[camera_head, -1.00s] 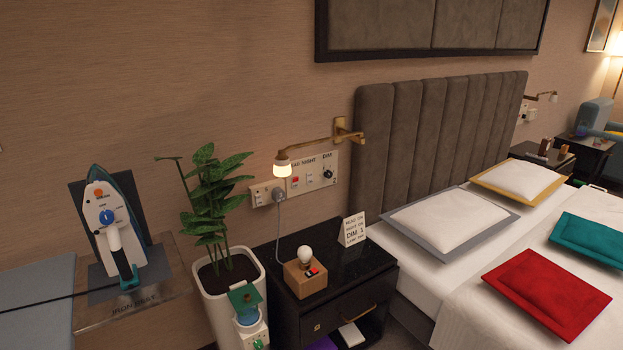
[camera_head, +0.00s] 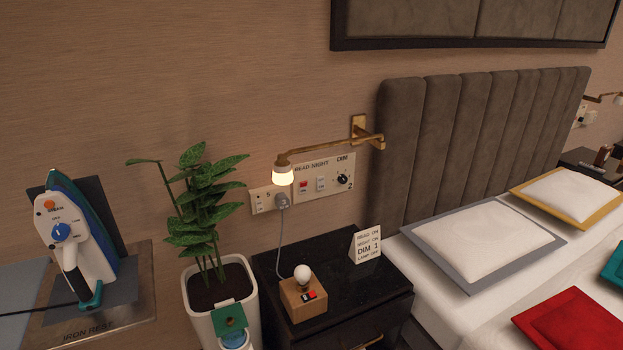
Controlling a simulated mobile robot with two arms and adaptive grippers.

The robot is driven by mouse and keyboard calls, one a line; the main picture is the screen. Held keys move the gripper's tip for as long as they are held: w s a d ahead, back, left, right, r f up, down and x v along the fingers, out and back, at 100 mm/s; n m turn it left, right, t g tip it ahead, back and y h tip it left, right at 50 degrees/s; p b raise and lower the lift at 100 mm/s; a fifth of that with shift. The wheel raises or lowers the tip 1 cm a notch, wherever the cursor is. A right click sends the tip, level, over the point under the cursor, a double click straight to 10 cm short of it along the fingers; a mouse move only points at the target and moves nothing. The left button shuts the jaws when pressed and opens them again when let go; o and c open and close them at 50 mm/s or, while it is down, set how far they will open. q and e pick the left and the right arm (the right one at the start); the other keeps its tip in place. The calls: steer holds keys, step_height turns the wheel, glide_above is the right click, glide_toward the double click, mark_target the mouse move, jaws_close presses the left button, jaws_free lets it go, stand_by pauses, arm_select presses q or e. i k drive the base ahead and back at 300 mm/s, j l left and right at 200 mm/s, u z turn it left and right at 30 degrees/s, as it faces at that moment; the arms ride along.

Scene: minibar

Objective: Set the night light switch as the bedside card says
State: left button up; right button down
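The wall panel (camera_head: 330,168) above the nightstand is labelled READ, NIGHT and DIM. The night light switch (camera_head: 321,184) is a small white rocker in its middle; its position is too small to tell. Left of it is the read switch (camera_head: 303,186), with red on it. The dim knob (camera_head: 343,180) is dark and round. The white bedside card (camera_head: 367,245) stands on the nightstand and appears to say READ ON, NIGHT ON, DIM 1, LAMP OFF. Neither of my grippers is in view.
A lit brass wall lamp (camera_head: 283,174) hangs before the panel's left part. A potted plant (camera_head: 205,215) stands left; the bed (camera_head: 470,315) is right.

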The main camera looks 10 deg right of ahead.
mark_target(321, 180)
steer(key=i+l+u, duration=0.15)
steer(key=l, duration=0.2)
steer(key=i+l+u, duration=0.1)
steer(key=i+l, duration=0.15)
steer(key=i+l+u, duration=0.15)
steer(key=l, duration=0.3)
steer(key=i+l+u, duration=0.15)
steer(key=l, duration=0.25)
steer(key=i+l+u, duration=0.15)
steer(key=l, duration=0.25)
